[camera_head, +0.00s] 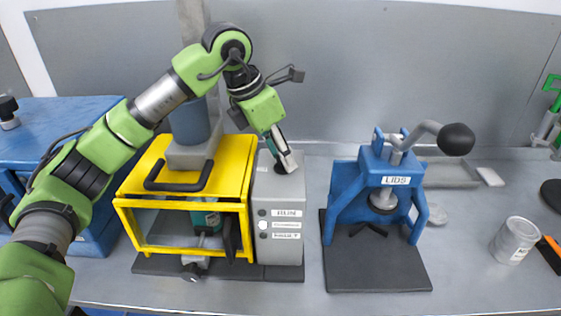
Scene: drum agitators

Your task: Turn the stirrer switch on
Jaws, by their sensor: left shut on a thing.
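The stirrer is a yellow frame (247,160) with a grey control box (290,196) on its right. My left gripper (286,163) points down at the top of the box and is shut on a small dark part there. This looks like the switch, which the fingers mostly hide. A teal can (205,219) sits inside the yellow frame, partly hidden by its front bar. My right gripper is not in view.
A blue lid press (348,200) with a black-knobbed lever stands to the right on a dark base. A metal can (514,240) stands further right. A blue cabinet (75,115) is at the left behind my arm. Bench between the box and the press is a narrow gap.

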